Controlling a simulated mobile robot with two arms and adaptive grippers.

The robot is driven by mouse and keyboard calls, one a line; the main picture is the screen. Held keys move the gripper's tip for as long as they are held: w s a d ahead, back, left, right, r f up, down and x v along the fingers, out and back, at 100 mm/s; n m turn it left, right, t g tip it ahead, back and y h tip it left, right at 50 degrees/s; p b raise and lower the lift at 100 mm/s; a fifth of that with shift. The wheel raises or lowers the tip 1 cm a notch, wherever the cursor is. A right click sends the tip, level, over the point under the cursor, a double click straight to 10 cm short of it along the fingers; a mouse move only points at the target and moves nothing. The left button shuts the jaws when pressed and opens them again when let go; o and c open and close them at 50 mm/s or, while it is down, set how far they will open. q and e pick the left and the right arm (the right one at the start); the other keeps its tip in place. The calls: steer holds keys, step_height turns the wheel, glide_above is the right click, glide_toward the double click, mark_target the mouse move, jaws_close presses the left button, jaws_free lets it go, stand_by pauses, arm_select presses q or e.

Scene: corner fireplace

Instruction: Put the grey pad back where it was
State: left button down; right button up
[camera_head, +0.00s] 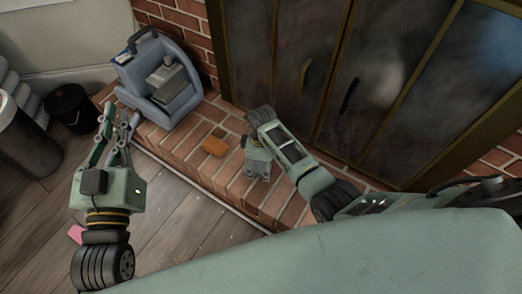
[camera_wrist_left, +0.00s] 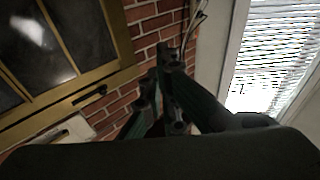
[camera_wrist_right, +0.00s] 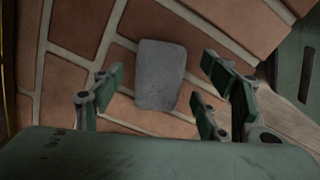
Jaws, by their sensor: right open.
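The grey pad (camera_wrist_right: 160,75) is a rounded rectangle lying flat on the brick ledge in the right wrist view. My right gripper (camera_wrist_right: 165,95) is open, with its fingers apart on either side of the pad and no visible contact. In the head view my right gripper (camera_head: 257,172) points down over the bricks and the pad cannot be made out there. My left gripper (camera_head: 120,115) is raised at the left, beside the ledge, with nothing seen in it. Its fingers also show in the left wrist view (camera_wrist_left: 170,65), but whether they are closed is unclear.
A blue-grey bin (camera_head: 160,80) with items stands at the ledge's far end. Dark fireplace doors (camera_head: 315,80) rise behind. A black bucket (camera_head: 70,107) stands at the left.

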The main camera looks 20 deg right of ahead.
mark_target(261, 165)
step_height(261, 165, up, 3)
steer(key=shift+r+p, duration=0.1)
steer(key=shift+p, duration=0.55)
arm_select(q)
step_height(261, 165, down, 12)
steer(key=s+a+g+y+p, duration=0.1)
steer(key=s+a+g+y, duration=0.15)
steer(key=g, duration=0.45)
arm_select(e)
step_height(261, 165, up, 2)
steer(key=shift+r, duration=0.2)
arm_select(q)
steer(key=s+a+f+g+p, duration=0.1)
steer(key=s+f+g, duration=0.2)
steer(key=s+f, duration=0.1)
steer(key=s+a+f+g+y+p, duration=0.1)
steer(key=s+a+f+g, duration=0.1)
steer(key=s, duration=0.4)
steer(key=shift+s+a+f+n+g, duration=0.25)
steer(key=shift+f+g, duration=0.25)
steer(key=shift+f, duration=0.35)
arm_select(e)
steer(key=s+d+r+m+t, duration=0.3)
steer(key=s+r+m+t, duration=0.3)
steer(key=s+r, duration=1.1)
steer(key=s+m, duration=0.1)
steer(key=m, duration=0.3)
steer(key=shift+s+y, duration=0.25)
steer(key=shift+y, duration=0.15)
